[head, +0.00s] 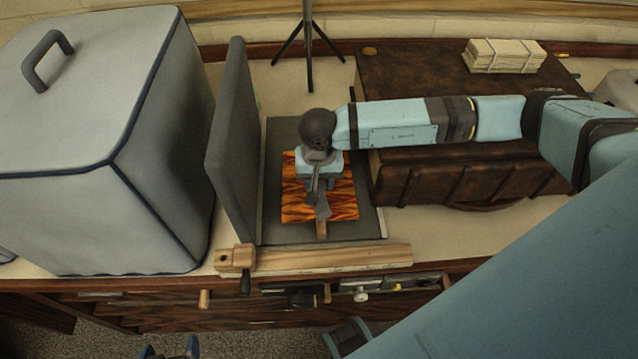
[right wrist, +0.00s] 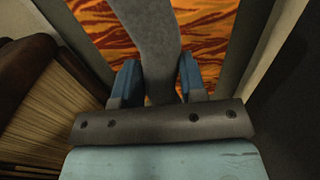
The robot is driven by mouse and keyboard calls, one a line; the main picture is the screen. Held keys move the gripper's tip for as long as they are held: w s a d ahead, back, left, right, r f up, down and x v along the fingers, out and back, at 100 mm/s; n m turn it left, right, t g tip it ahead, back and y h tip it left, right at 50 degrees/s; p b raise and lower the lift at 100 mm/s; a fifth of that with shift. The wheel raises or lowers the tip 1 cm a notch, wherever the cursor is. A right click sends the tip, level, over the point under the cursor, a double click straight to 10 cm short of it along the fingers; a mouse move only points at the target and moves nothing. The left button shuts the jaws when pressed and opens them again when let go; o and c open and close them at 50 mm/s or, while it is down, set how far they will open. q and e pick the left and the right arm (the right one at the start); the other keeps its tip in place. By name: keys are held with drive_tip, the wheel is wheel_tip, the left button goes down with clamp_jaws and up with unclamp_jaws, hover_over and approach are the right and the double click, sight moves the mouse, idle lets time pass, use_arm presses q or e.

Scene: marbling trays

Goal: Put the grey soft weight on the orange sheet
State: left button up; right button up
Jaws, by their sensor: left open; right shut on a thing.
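The orange sheet (head: 343,207), with dark marbled streaks, lies on a dark grey board (head: 278,228) in the middle of the head view. My right gripper (head: 320,190) is over it, shut on the grey soft weight (head: 322,208). In the right wrist view, the weight (right wrist: 152,40) is a long grey strip between the two blue fingers (right wrist: 158,85), with the orange sheet (right wrist: 210,35) behind it. I cannot tell whether the weight touches the sheet. My left gripper (head: 170,350) shows only its blue fingertips at the bottom edge, apart and empty.
An upright dark grey panel (head: 233,140) stands left of the board, beside a large covered box (head: 70,210). A brown leather case (head: 450,178) is at the right, with a paper bundle (head: 505,54) behind. A wooden bar (head: 330,257) runs along the front edge. A black tripod (head: 308,60) stands behind.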

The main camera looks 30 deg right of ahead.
wheel_tip(320, 180, down, 2)
drive_tip(key=shift+f, duration=0.1)
drive_tip(key=shift+f+b, duration=0.35)
drive_tip(key=shift+b, duration=0.05)
drive_tip(key=o, duration=1.1)
drive_tip(key=shift+r, duration=0.1)
